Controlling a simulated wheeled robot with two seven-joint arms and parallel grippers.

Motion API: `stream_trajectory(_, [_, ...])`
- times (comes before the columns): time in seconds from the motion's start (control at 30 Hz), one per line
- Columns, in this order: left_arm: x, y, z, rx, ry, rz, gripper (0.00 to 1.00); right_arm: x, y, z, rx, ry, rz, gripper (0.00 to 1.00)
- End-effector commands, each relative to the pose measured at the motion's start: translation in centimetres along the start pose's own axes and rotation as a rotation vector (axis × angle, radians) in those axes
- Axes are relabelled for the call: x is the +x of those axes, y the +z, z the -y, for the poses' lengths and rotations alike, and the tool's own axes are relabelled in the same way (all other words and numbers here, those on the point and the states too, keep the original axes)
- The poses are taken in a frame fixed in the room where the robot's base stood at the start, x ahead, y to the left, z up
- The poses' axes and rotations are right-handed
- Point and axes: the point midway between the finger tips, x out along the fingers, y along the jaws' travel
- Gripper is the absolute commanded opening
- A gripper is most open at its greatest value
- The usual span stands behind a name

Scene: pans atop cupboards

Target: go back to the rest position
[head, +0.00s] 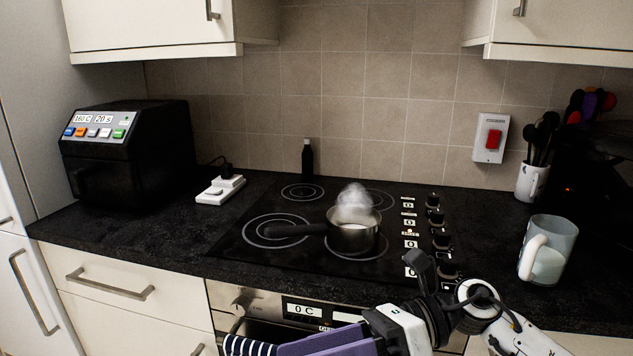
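My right arm comes in at the bottom right, and its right gripper (424,272) is in front of the hob's front right corner, near the knobs. Its dark fingers are small and overlap the dark hob, so I cannot tell whether they are open or shut. I see nothing held in it. My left gripper is not in view.
A steaming saucepan (352,238) stands on the black hob (255,262), handle to the left. A mug (566,252) stands on the counter at right. Control knobs (441,240) line the hob's right side. Cloths (325,341) hang at the oven front. An air fryer (128,165) stands at left.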

Motion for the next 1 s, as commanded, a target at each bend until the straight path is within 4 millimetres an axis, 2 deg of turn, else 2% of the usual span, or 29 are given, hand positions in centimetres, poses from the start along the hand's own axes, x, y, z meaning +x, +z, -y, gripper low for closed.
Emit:
stream_trajectory(0.03, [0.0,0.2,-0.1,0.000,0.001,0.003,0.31,1.1,0.5,-0.3,0.123,0.042,0.141,0.47])
stream_trajectory(0.1, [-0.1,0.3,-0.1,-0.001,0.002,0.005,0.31,1.4,1.7,0.0,0.296,0.084,0.335,0.47])
stream_trajectory(0.2, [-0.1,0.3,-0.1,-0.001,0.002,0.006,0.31,0.3,2.5,1.7,0.570,0.129,0.605,0.47])
stream_trajectory(0.27, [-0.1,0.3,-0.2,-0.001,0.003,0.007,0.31,-0.9,2.1,3.4,0.747,0.147,0.764,0.47])
stream_trajectory(0.37, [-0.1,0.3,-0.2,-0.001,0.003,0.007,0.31,-3.6,-0.5,7.0,1.057,0.166,1.023,0.47])
stream_trajectory(0.47, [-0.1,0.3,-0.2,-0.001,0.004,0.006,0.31,-6.4,-5.8,10.6,1.378,0.167,1.276,0.47])
stream_trajectory(0.5, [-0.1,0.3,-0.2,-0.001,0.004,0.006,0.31,-7.3,-8.6,11.9,1.503,0.160,1.373,0.47])
stream_trajectory(0.57, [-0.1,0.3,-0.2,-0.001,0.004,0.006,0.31,-8.4,-12.8,13.2,1.674,0.150,1.502,0.47])
stream_trajectory(0.6, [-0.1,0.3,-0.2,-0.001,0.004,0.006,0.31,-9.0,-15.8,13.7,1.783,0.141,1.583,0.47])
stream_trajectory(0.67, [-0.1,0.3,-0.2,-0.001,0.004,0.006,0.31,-9.6,-20.4,14.1,1.936,0.122,1.696,0.47])
stream_trajectory(0.7, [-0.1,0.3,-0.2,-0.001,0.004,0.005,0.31,-9.8,-23.4,14.1,2.033,0.110,1.768,0.47])
stream_trajectory(0.8, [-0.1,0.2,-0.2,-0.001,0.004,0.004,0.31,-10.0,-30.4,13.2,2.245,0.071,1.928,0.47])
stream_trajectory(0.87, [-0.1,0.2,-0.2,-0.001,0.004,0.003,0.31,-9.9,-33.8,12.3,2.348,0.049,2.007,0.47])
stream_trajectory(0.9, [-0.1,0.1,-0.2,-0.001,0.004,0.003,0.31,-9.8,-35.8,11.7,-2.375,-0.034,-2.023,0.47])
stream_trajectory(1.0, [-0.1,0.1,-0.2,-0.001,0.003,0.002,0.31,-9.5,-39.4,10.3,-2.276,-0.005,-1.932,0.47])
